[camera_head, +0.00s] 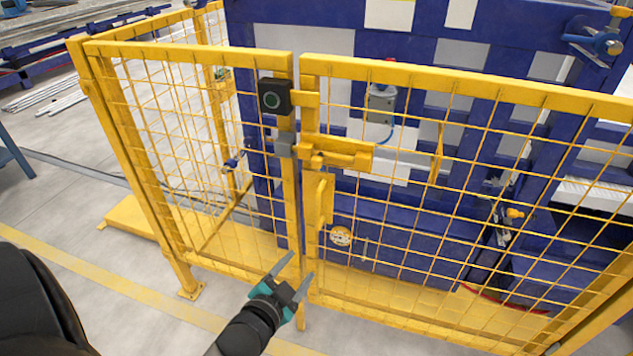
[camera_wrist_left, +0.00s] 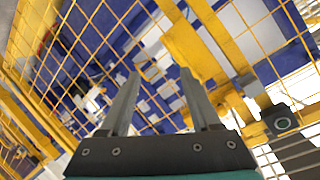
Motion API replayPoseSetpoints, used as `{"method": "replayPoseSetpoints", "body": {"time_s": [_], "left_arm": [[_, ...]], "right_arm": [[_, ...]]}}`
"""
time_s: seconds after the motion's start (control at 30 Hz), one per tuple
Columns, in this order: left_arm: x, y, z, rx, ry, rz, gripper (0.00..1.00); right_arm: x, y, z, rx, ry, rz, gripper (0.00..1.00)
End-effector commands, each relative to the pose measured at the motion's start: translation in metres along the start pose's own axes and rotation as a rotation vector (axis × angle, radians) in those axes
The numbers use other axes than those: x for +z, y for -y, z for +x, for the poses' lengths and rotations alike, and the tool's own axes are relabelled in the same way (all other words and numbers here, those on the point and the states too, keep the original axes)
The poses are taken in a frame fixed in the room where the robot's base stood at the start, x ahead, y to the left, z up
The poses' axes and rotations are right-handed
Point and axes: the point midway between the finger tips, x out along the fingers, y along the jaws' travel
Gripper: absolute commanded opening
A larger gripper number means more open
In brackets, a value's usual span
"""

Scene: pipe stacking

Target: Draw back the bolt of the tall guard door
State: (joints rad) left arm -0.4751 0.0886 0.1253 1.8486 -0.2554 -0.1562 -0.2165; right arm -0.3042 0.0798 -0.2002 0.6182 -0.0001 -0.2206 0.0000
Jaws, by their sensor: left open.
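The tall guard door (camera_head: 455,85) is a yellow mesh panel on the right in the head view. Its yellow bolt (camera_head: 340,156) lies across the door's left edge, with a grey block (camera_head: 283,144) on the fence post beside it. A yellow pull handle (camera_head: 324,198) is below the bolt. My left gripper (camera_head: 292,270) is open and empty, in front of the fence and well below the bolt. In the left wrist view its fingers (camera_wrist_left: 158,85) point at the mesh, with yellow bars close to the right finger. My right gripper is not in view.
Blue machinery (camera_head: 400,225) stands behind the mesh. The floor in front of the fence (camera_head: 100,270) is clear.

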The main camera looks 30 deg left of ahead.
Motion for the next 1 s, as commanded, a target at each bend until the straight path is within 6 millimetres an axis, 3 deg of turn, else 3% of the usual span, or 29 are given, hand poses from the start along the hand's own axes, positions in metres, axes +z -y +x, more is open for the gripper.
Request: {"method": "replayPoseSetpoints", "body": {"time_s": [0.03, 0.1, 0.3, 0.43, 0.57, 1.0], "left_arm": [[-0.024, 0.024, -0.006, -0.048, -0.051, 0.028, 0.64], [-0.052, 0.05, -0.014, -0.105, -0.109, 0.065, 0.64], [-0.102, 0.095, -0.036, -0.211, -0.21, 0.137, 0.64], [-0.114, 0.105, -0.04, -0.235, -0.232, 0.153, 0.64], [-0.117, 0.108, -0.032, -0.238, -0.236, 0.155, 0.64], [-0.133, 0.121, 0.029, -0.236, -0.235, 0.153, 0.64]], "right_arm": [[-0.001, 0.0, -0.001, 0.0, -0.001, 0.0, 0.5], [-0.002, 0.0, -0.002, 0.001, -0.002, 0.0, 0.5], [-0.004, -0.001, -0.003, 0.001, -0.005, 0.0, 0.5], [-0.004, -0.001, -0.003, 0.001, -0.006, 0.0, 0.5], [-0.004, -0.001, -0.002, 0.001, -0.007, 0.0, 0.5], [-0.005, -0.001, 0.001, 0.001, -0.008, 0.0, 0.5]]}}
